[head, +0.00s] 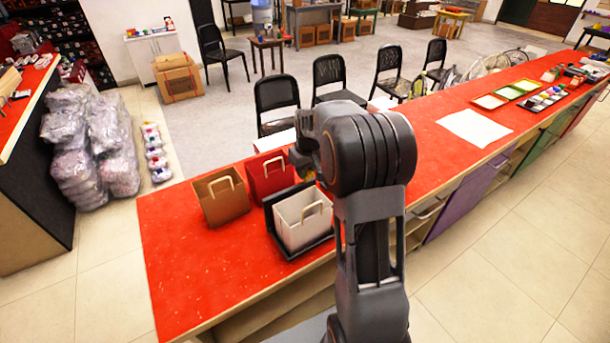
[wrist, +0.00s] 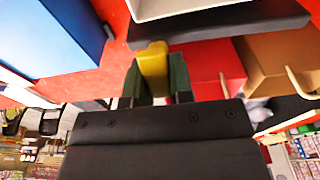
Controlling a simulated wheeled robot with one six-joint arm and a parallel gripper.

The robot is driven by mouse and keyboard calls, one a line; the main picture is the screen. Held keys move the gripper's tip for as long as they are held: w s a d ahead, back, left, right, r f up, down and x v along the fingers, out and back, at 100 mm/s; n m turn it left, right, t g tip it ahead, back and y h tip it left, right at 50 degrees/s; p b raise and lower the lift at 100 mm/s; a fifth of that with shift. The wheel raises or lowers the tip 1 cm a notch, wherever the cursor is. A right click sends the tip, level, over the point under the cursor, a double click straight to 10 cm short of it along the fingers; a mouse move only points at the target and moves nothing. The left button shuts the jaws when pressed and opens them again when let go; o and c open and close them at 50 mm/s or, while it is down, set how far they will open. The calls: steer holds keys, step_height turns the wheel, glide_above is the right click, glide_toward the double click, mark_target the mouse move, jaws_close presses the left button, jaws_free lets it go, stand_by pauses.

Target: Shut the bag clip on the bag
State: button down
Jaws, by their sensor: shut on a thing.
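A yellow clip (wrist: 153,62) is between the two dark green fingers of my gripper (wrist: 155,78) in the wrist view, and my gripper is shut on it. An open white paper bag (head: 299,222) with a tan handle stands upright on a black tray (head: 312,250) in the head view. Part of the white bag shows at the top of the wrist view (wrist: 190,9), beyond the tray's edge (wrist: 235,24). In the head view my arm's wrist is beside and above the bag, and it hides most of my gripper. I see no clip on the white bag.
A brown bag (head: 221,203) and a red bag (head: 266,178) stand close by on the red counter (head: 190,262). A blue object (wrist: 52,38) is at the left of the wrist view. The counter's near left is clear. Chairs (head: 277,100) line its far side.

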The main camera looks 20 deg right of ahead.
mark_target(311, 177)
steer(key=t+b, duration=0.2)
steer(key=b, duration=0.3)
steer(key=s+f+t+b, duration=0.1)
steer(key=t+b, duration=0.1)
steer(key=b, duration=0.3)
steer(key=shift+s+d+f, duration=0.1)
steer(key=shift+s+f, duration=0.05)
steer(key=shift+s, duration=0.05)
steer(key=t+b, duration=0.2)
steer(key=b, duration=0.4)
steer(key=s+t+b, duration=0.1)
steer(key=t+b, duration=0.1)
steer(key=b, duration=0.4)
steer(key=t+y+b, duration=0.1)
steer(key=t+b, duration=0.1)
steer(key=b, duration=0.5)
steer(key=shift+s+d+f, duration=0.1)
steer(key=shift+s+f, duration=0.05)
steer(key=shift+s, duration=0.15)
steer(key=shift+b, duration=0.5)
steer(key=shift+r+t+b, duration=0.25)
steer(key=shift+t+b, duration=0.15)
steer(key=shift+b, duration=0.35)
steer(key=c, duration=1)
jaws_free()
steer(key=shift+s, duration=0.1)
steer(key=p+v, duration=0.1)
steer(key=v, duration=1.2)
steer(key=shift+s+r, duration=0.3)
